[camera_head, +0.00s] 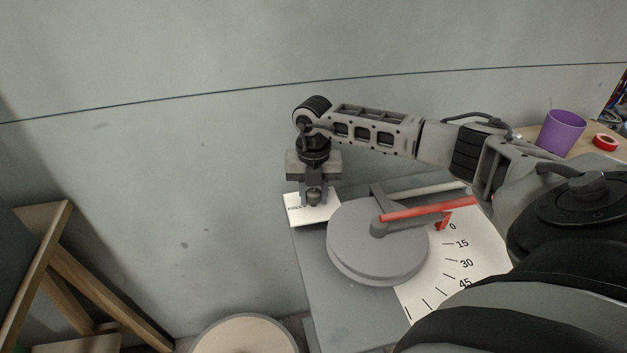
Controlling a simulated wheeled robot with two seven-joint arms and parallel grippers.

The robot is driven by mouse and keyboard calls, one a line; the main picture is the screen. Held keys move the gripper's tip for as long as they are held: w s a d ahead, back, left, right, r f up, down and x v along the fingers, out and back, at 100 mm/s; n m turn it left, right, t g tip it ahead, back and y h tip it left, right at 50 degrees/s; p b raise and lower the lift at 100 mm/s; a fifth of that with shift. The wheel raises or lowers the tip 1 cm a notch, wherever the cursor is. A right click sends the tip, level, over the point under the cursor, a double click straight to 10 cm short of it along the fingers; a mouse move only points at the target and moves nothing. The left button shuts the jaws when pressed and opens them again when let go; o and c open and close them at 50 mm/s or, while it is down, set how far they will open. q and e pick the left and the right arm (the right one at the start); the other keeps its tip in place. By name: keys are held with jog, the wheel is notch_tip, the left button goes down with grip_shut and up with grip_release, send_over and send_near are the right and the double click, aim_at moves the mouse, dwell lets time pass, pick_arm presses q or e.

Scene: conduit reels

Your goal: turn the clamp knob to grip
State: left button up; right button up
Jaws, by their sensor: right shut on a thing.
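My right gripper (314,198) points down at the far left corner of the grey bench plate. It is shut on the dark clamp knob (314,201), which shows only in part between the fingers. A white label (323,215) with small dark print lies under the knob; the print is too small to read and partly covered. Beside it is a grey round bending disc (370,245). A red bar (425,211) lies across the disc toward the 0 mark of a white angle scale (480,250). My left gripper is not in view.
A pale conduit (435,190) lies behind the red bar. A purple cup (560,132) and a red tape roll (605,142) stand on a wooden surface at right. A wooden frame (90,290) stands at lower left, a round pale top (245,335) at the bottom.

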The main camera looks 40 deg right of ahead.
aim_at(314, 191)
jog(key=shift+w+r+m, duration=0.1)
jog(key=shift+m, duration=0.2)
jog(key=o, duration=1)
notch_tip(314, 191, up, 16)
jog(key=shift+f, duration=0.1)
dwell(0.6)
